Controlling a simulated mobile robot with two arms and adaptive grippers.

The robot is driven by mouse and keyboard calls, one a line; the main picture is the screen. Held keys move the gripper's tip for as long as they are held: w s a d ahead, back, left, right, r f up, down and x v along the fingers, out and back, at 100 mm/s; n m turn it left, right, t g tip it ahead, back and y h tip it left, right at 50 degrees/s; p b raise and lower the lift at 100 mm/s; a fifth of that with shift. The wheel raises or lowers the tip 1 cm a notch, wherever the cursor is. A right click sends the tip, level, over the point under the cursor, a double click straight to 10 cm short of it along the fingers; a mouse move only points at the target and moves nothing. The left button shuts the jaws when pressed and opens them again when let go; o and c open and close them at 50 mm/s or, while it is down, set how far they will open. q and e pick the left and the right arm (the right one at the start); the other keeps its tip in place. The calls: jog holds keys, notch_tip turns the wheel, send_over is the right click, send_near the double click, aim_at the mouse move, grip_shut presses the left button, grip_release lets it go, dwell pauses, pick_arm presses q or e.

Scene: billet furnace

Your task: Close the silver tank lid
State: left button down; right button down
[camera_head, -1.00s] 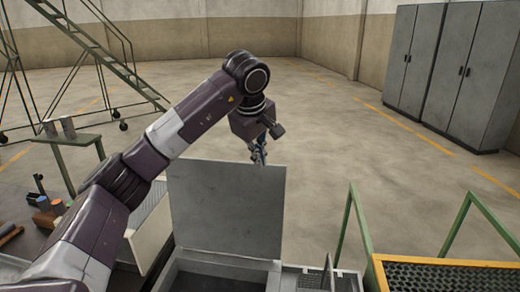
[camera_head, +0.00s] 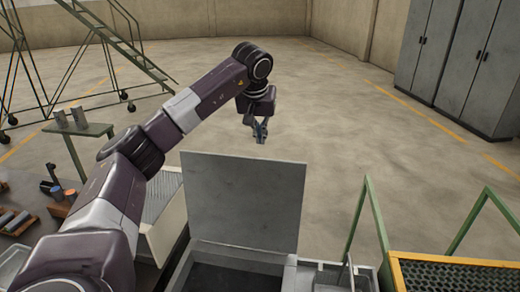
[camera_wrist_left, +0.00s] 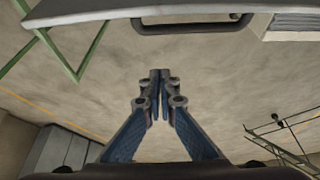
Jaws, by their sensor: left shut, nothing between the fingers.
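The silver tank lid (camera_head: 243,198) stands open and upright at the back of the tank (camera_head: 196,272), whose dark inside shows below it. My left gripper (camera_head: 261,138) is shut and empty, just above and behind the lid's top edge in the head view, apart from it as far as I can see. In the left wrist view the closed fingers (camera_wrist_left: 161,80) point toward the lid's edge (camera_wrist_left: 100,14), and a dark handle (camera_wrist_left: 195,24) shows on the lid. My right gripper is not in view.
A yellow-framed grating (camera_head: 455,262) with green rails stands at the right. A table with cylinders (camera_head: 15,220) is at the left, near a green side stand (camera_head: 88,130). Grey cabinets (camera_head: 450,60) stand far right. The floor behind the lid is clear.

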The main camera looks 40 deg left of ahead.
pick_arm(q)
jog(key=f+p, duration=0.1)
jog(key=s+f+p, duration=0.1)
jog(key=f, duration=0.1)
jog(key=s+f+p, duration=0.1)
jog(key=shift+d+f, duration=0.3)
jog(key=shift+d, duration=0.1)
